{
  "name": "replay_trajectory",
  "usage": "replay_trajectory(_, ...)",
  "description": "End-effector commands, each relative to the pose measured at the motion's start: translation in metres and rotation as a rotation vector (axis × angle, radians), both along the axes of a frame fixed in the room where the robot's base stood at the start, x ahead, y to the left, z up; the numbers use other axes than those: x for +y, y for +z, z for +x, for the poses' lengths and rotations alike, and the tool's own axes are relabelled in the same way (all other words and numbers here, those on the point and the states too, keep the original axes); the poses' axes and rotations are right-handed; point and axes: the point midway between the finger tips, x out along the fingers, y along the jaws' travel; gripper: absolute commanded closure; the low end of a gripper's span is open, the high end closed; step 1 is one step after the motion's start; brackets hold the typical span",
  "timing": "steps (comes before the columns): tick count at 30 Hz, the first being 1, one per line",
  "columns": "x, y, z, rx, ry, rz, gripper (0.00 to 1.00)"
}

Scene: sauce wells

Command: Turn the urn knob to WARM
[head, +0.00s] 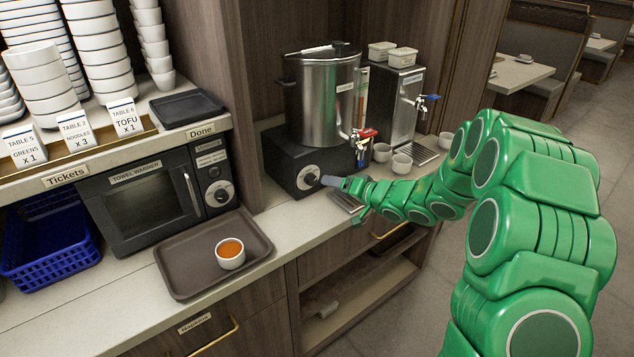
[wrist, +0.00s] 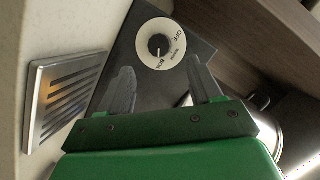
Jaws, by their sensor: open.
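The steel urn (head: 322,95) stands on a black base (head: 285,160) at the back of the counter. Its knob (head: 308,177) is on the base's front face. In the wrist view the knob (wrist: 160,43) is a white dial with a dark centre. OFF is readable at its right, with smaller lettering further round that seems to end in BOIL. In the wrist view my gripper (wrist: 158,64) is empty, and the dial lies beyond the fingertips, apparently untouched.
A drip tray (head: 346,201) lies right beside the urn base. Small white cups (head: 401,163) and a second dispenser (head: 395,100) stand to the right. A towel warmer (head: 140,200) and a brown tray (head: 185,280) with a sauce cup (head: 230,262) are at left.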

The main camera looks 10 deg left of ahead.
Motion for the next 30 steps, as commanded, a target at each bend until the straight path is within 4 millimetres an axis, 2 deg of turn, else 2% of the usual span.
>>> replay_trajectory(5,0.009,-0.004,0.005,0.003,-0.001,0.000,0.36)
replay_trajectory(18,0.051,-0.016,0.031,0.001,0.002,0.000,0.36)
replay_trajectory(24,0.061,-0.019,0.037,0.001,0.002,-0.001,0.36)
replay_trajectory(30,0.063,-0.020,0.040,0.001,0.000,-0.001,0.36)
